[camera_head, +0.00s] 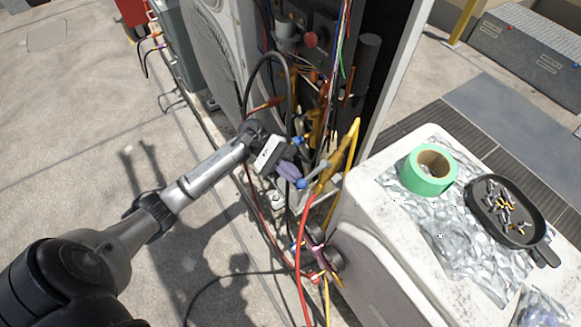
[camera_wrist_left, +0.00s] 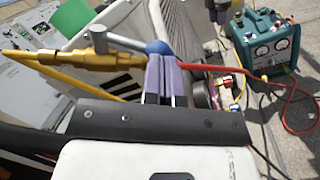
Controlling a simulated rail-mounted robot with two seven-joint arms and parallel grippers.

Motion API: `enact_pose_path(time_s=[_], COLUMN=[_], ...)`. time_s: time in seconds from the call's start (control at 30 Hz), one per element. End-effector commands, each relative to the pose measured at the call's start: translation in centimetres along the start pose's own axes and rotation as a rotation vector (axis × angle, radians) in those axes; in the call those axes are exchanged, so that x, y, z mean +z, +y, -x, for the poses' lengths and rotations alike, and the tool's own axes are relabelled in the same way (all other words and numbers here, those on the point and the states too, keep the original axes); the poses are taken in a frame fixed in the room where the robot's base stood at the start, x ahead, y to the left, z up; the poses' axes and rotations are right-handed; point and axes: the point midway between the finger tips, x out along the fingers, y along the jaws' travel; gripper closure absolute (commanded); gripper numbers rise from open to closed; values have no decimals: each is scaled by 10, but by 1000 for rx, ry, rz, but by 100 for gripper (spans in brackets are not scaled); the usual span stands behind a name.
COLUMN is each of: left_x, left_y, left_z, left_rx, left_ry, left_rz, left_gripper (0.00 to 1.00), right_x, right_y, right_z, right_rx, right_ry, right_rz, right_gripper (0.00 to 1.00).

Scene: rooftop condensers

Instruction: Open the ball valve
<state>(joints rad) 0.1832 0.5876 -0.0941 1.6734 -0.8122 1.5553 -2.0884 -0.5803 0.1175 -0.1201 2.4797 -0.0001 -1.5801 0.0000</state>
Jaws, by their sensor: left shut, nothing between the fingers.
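The ball valve (camera_wrist_left: 75,63) is a brass fitting in line with a yellow hose. It also shows in the head view (camera_head: 328,178), in front of the open condenser unit. Its grey lever (camera_wrist_left: 124,41) ends in a blue ball knob (camera_wrist_left: 158,48); the knob shows in the head view too (camera_head: 301,183). My left gripper (camera_head: 293,176) has purple fingers (camera_wrist_left: 163,76) that are shut and empty. The fingertips are right at the knob and partly overlap it in the wrist view. I cannot tell whether they touch it. My right gripper is not in view.
Exposed wires and pipes fill the open condenser (camera_head: 310,60) behind the valve. A red hose (camera_head: 304,240) hangs below it. A white-topped stand (camera_head: 365,200) at right holds green tape (camera_head: 428,170) and a black pan (camera_head: 505,210). Clear concrete lies at left.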

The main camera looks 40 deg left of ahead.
Motion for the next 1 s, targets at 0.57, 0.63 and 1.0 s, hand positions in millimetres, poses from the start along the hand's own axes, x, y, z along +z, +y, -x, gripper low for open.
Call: enact_pose_path(time_s=[0.57,0.63,1.0], left_x=[-2,-2,-2], left_y=[-15,-15,-15], left_z=[-25,-26,-28], left_rx=[324,341,363], left_ry=[-2,-1,-1], left_rz=[-19,-20,-22], left_gripper=[100,100,100], right_x=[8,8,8], right_y=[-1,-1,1], right_z=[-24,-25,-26], right_rx=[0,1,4], right_ry=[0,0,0], right_rz=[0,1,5], right_gripper=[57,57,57])
